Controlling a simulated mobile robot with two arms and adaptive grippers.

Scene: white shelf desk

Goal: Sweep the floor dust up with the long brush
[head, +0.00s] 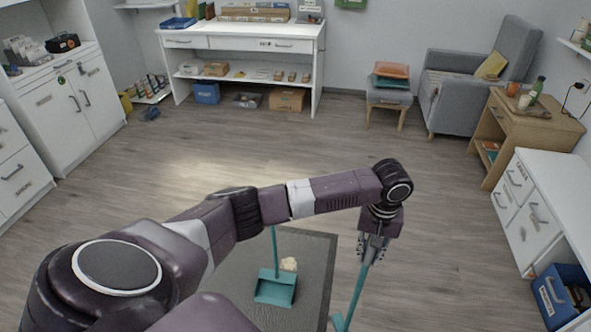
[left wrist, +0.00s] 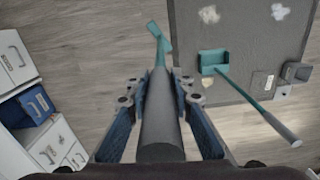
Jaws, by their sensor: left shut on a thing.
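My left gripper (head: 374,246) is shut on the long teal brush (head: 355,292), which hangs down beside the right edge of the dark mat (head: 318,262). In the left wrist view the gripper (left wrist: 158,88) grips the brush's dark handle (left wrist: 161,125), and its teal head (left wrist: 159,42) is at the far end, off the mat. A teal dustpan (head: 275,291) with an upright handle stands on the mat; it also shows in the left wrist view (left wrist: 212,58). A cream clump (head: 289,264) is beside the pan. Pale dust patches (left wrist: 209,14) (left wrist: 280,12) lie on the mat. My right gripper is out of view.
A white shelf desk (head: 240,46) stands at the back, white cabinets (head: 72,98) on the left. A grey armchair (head: 470,95), a stool (head: 389,97) and a wooden side table (head: 528,125) are at the right. A blue bin (head: 556,308) sits front right. The middle floor is clear.

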